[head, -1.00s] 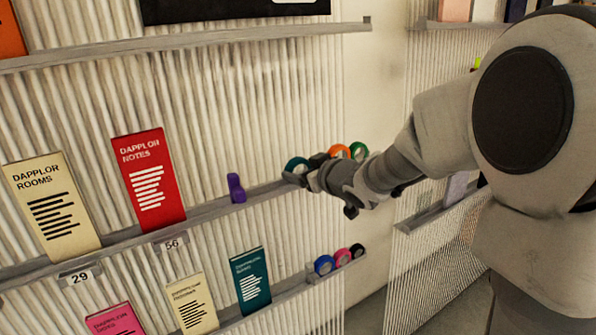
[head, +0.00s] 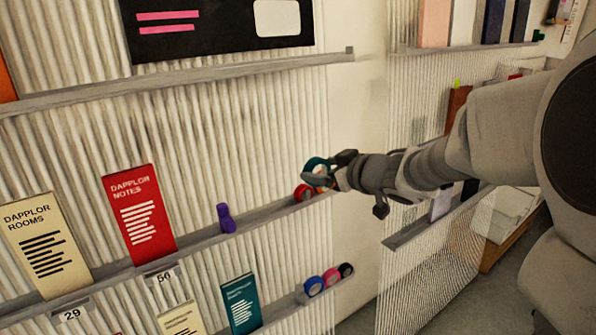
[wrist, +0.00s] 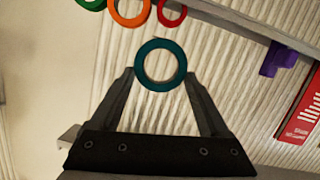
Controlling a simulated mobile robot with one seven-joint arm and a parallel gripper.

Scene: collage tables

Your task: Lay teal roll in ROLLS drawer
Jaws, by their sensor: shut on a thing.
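The teal roll (wrist: 137,66) is a ring of tape held upright between the two fingertips of my gripper (wrist: 160,82) in the wrist view. In the head view the teal roll (head: 314,164) is at the tip of my gripper (head: 328,172), above the right end of the middle shelf. My gripper is shut on it. The roll looks clear of the shelf. No drawer marked ROLLS can be made out in either view.
A red roll (head: 303,192) and an orange roll (wrist: 130,12) are on the middle shelf (head: 262,216), with a green one (wrist: 92,3) beside them. A purple object (head: 226,218) and a red booklet (head: 139,213) stand further left. Blue, pink and black rolls (head: 314,286) sit on a lower shelf.

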